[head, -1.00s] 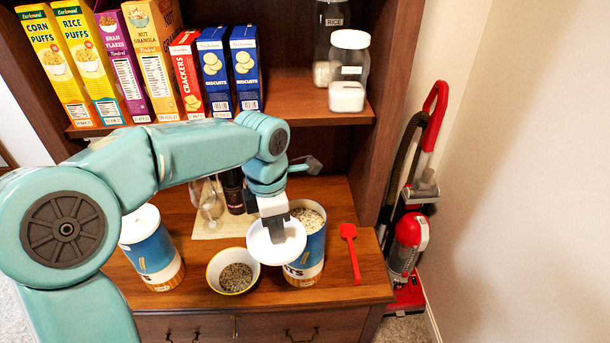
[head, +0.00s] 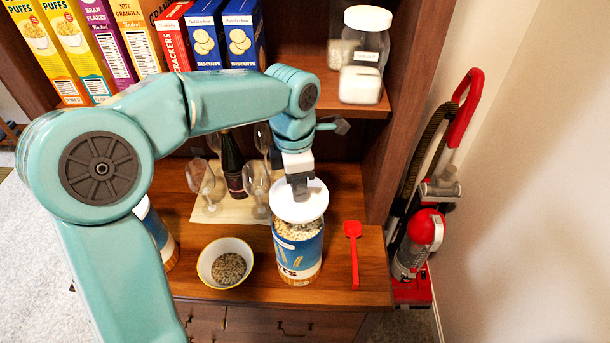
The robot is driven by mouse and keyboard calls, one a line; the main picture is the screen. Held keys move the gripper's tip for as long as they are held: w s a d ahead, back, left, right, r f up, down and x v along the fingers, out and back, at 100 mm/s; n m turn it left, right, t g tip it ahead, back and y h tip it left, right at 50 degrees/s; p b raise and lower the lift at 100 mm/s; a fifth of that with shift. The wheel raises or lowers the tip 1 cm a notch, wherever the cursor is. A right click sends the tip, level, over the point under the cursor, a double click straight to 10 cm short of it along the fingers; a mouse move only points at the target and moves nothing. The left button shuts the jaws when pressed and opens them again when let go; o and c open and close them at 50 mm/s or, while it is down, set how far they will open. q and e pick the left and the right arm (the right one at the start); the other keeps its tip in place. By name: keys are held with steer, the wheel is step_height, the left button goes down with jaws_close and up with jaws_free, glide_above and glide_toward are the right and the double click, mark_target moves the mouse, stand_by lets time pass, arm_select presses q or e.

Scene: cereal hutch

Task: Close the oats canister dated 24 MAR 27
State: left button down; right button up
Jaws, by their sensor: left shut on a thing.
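The open oats canister (head: 298,258) is blue and cream and stands upright on the wooden counter, full of pale oats. My left gripper (head: 300,192) is shut on a white round lid (head: 312,205). The lid hangs over the canister's mouth, covering its back part, with oats showing at the front; I cannot tell if it touches the rim. A second blue canister (head: 165,245) stands at the left, mostly hidden behind my arm. No date can be read on either canister. My right gripper is not in view.
A bowl of seeds (head: 226,264) stands left of the canister and a red scoop (head: 353,250) lies right of it. Behind are wine glasses (head: 256,185) and a dark bottle (head: 233,170) on a board. Cereal boxes and jars (head: 362,75) fill the shelf above.

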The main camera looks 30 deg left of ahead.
mark_target(294, 204)
arm_select(q)
steer(key=shift+d, duration=0.2)
steer(key=shift+s+f, duration=0.1)
steer(key=shift+s, duration=0.2)
steer(key=shift+s+a+f+b, duration=0.25)
steer(key=shift+s+f+b, duration=0.3)
steer(key=shift+b, duration=0.25)
steer(key=shift+w+d+f+b, duration=0.1)
steer(key=shift+w+f+b, duration=0.25)
steer(key=shift+f, duration=0.2)
steer(key=shift+w+f+b, duration=0.2)
steer(key=shift+f+b, duration=0.2)
steer(key=shift+f, duration=0.15)
steer(key=shift+d+f+b, duration=0.1)
steer(key=shift+f+b, duration=0.25)
steer(key=shift+s+f+b, duration=0.35)
steer(key=shift+s, duration=0.1)
steer(key=shift+w+f, duration=0.2)
steer(key=shift+w, duration=0.25)
steer(key=shift+s+r, duration=0.15)
steer(key=shift+s, duration=0.2)
steer(key=shift+w, duration=0.3)
steer(key=shift+w, duration=0.1)
steer(key=shift+s, duration=0.35)
